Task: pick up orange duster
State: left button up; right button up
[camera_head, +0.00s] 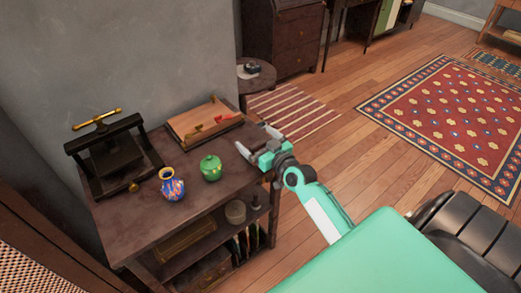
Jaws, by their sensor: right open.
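A wooden tray with a dark rim (176,122) lies at the back of the dark table. Small orange-red pieces (223,118) lie on its right part; they are too small for me to tell whether they are the orange duster. My right gripper (256,140) is at the table's right edge, right of and a little below the tray in the picture. Its two fingers are spread, with nothing seen between them. It is apart from the orange-red pieces. My left gripper is out of view.
A green lidded pot (211,168) and a blue patterned vase (172,185) stand on the table (130,226). A dark press (110,152) with a gold handle stands at the left. The table has lower shelves with several items. A small round table (262,82) stands behind.

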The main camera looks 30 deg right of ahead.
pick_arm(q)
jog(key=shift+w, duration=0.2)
pick_arm(e)
jog(key=shift+w, duration=0.15)
jog(key=c, duration=1)
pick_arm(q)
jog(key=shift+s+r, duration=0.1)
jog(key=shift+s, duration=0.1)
pick_arm(e)
jog(key=shift+r, duration=0.65)
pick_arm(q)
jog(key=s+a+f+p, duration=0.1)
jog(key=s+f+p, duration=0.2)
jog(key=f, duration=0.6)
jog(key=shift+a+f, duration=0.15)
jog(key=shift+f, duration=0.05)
pick_arm(e)
notch_tip(320, 180, up, 19)
jog(key=shift+f, duration=0.15)
